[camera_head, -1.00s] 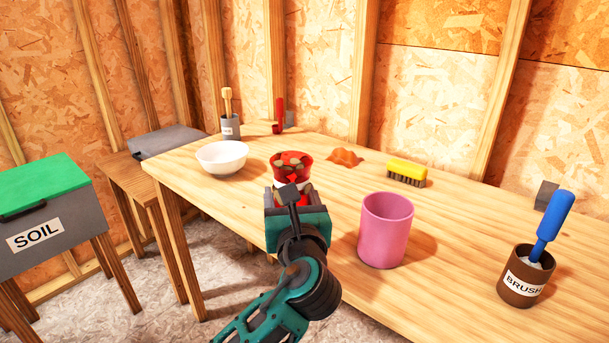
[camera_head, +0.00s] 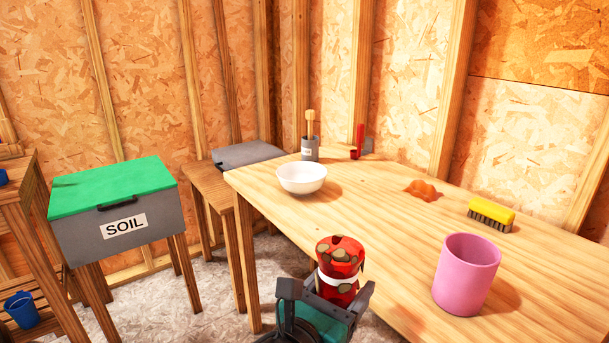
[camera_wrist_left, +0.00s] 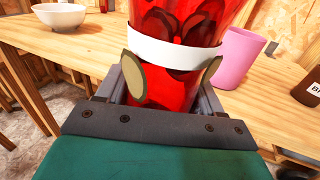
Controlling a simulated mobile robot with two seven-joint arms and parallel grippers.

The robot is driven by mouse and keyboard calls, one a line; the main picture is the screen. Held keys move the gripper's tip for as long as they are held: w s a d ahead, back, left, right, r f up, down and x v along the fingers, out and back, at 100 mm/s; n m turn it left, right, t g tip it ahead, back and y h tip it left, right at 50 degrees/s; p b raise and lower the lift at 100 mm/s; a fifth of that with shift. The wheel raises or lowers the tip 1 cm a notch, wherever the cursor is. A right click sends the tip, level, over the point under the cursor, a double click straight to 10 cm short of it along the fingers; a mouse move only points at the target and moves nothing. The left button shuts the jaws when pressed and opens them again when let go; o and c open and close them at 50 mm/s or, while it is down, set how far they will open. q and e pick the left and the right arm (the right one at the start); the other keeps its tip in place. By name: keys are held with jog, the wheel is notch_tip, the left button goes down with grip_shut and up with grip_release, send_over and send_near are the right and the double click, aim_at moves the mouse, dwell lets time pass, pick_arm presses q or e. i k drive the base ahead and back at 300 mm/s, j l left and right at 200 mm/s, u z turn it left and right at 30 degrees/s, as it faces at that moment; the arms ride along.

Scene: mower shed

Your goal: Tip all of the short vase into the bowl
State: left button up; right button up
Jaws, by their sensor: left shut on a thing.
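The short vase (camera_head: 341,262) is red with brown patches and a white band, and brownish lumps show at its top. It also shows large in the left wrist view (camera_wrist_left: 172,95). My left gripper (camera_head: 325,292) is shut on it, with one finger pad on each side (camera_wrist_left: 172,80) below the band. The vase looks about upright, near the front edge of the table. The white bowl (camera_head: 302,178) stands on the table, farther back and to the left of the vase. The inside of the bowl that I can see looks empty. My right gripper is out of view.
A pink cup (camera_head: 467,274) stands right of the vase. A yellow brush (camera_head: 491,214), an orange heap (camera_head: 423,190) and a grey pot with a wooden handle (camera_head: 310,149) are farther back on the table (camera_head: 380,235). A soil box (camera_head: 117,215) stands left.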

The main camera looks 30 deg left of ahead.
aim_at(302, 178)
jog(key=i+j+z, duration=0.1)
jog(key=j+z, duration=0.2)
jog(key=j, duration=1.1)
jog(key=j+z, duration=0.25)
jog(key=j, duration=1.15)
jog(key=i+l, duration=0.4)
